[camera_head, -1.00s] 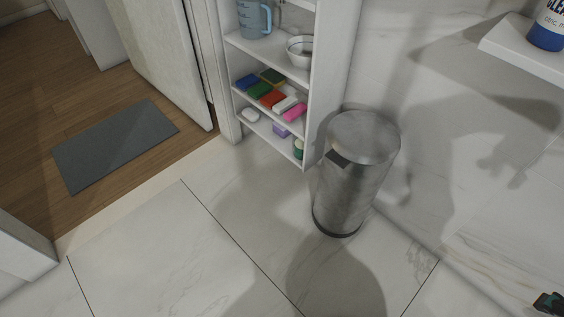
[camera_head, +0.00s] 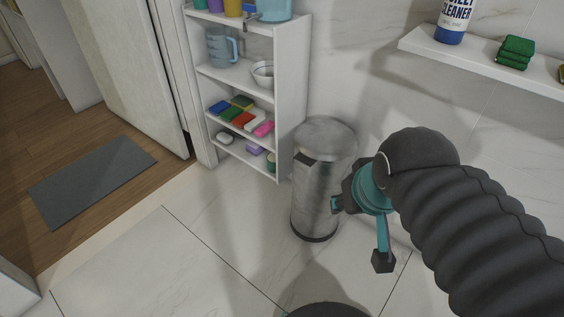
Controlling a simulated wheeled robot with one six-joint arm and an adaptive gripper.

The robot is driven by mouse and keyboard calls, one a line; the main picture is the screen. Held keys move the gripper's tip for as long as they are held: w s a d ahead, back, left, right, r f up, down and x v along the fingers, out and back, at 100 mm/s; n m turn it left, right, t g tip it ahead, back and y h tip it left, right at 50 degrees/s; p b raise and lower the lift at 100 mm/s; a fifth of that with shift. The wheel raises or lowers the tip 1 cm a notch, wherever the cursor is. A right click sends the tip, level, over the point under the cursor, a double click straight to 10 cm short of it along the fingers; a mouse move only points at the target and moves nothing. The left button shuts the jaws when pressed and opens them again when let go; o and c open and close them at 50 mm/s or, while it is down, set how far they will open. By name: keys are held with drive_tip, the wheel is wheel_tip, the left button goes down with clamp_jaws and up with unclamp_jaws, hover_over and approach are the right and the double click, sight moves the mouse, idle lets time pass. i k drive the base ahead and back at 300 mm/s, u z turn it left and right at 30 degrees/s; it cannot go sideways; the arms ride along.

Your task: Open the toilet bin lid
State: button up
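The toilet bin (camera_head: 312,200) is a brushed-metal cylinder standing upright on the tiled floor beside the white shelf unit. Its round lid (camera_head: 326,135) is down, and a small dark tab shows at the lid's left front edge. My gripper (camera_head: 358,232) is teal and black and comes in from the right on my dark ribbed arm. In the picture it overlaps the bin's right side, below the lid. Its fingers look spread apart with nothing seen between them. I cannot tell whether it touches the bin. The bin's right side is partly hidden.
A white shelf unit (camera_head: 291,105) with sponges, a bowl and a jug stands just left of the bin. A wall shelf (camera_head: 430,45) with a cleaner bottle (camera_head: 453,22) hangs at upper right. The floor (camera_head: 190,255) in front is clear. A grey mat (camera_head: 92,180) lies at left.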

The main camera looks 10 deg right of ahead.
sight(325, 141)
drive_tip(key=u, duration=1.65)
drive_tip(key=k, duration=0.4)
drive_tip(key=z, duration=0.3)
